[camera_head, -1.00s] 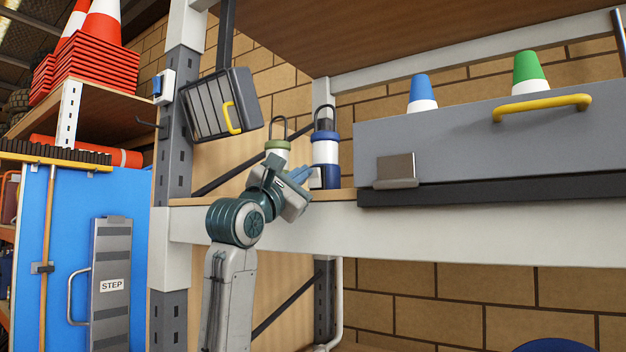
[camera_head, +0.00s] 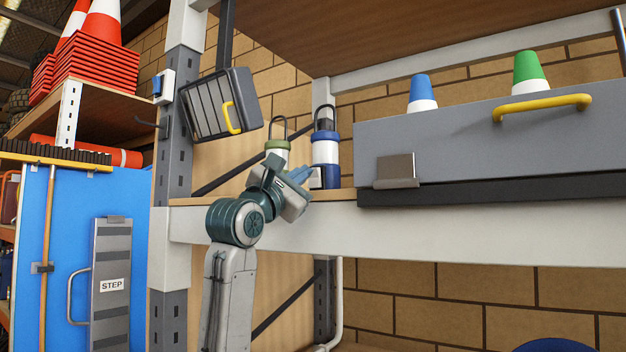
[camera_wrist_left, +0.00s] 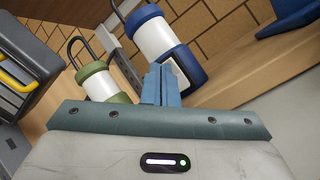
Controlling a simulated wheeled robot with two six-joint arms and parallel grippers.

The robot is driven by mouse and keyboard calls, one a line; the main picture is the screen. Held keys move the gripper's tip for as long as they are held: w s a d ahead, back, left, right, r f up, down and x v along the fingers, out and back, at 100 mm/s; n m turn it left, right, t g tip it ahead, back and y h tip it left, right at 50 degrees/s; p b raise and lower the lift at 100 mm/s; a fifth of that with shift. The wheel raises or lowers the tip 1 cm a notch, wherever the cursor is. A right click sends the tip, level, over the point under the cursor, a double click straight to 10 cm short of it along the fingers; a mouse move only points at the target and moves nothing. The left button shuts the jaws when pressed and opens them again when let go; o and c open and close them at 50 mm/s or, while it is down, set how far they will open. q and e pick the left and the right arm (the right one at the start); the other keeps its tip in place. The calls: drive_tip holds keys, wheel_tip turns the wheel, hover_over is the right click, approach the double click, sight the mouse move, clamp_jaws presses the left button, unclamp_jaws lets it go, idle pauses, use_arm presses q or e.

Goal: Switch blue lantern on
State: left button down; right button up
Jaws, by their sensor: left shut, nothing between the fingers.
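The blue lantern (camera_head: 325,152) stands upright on the shelf, with a white middle, blue bands and a dark handle. It also shows in the left wrist view (camera_wrist_left: 157,40), with a small pale plate low on its side. My left gripper (camera_head: 304,174) is shut and empty, its blue fingertips at the lantern's lower left side by that plate. In the left wrist view the closed fingertips (camera_wrist_left: 160,72) overlap the lantern's lower edge; I cannot tell whether they touch it. I cannot tell whether the lantern is lit. My right gripper is not in view.
A green lantern (camera_head: 278,147) stands just left of the blue one, its lower part hidden by my arm. A grey drawer front (camera_head: 450,138) with a yellow handle closes off the right.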

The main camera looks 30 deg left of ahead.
use_arm(q)
drive_tip(key=shift+w, duration=0.45)
drive_tip(key=shift+w+d, duration=0.1)
drive_tip(key=shift+w, duration=0.1)
idle(0.3)
drive_tip(key=shift+w, duration=0.35)
drive_tip(key=shift+r+p, duration=0.3)
drive_tip(key=shift+p, duration=0.1)
idle(0.4)
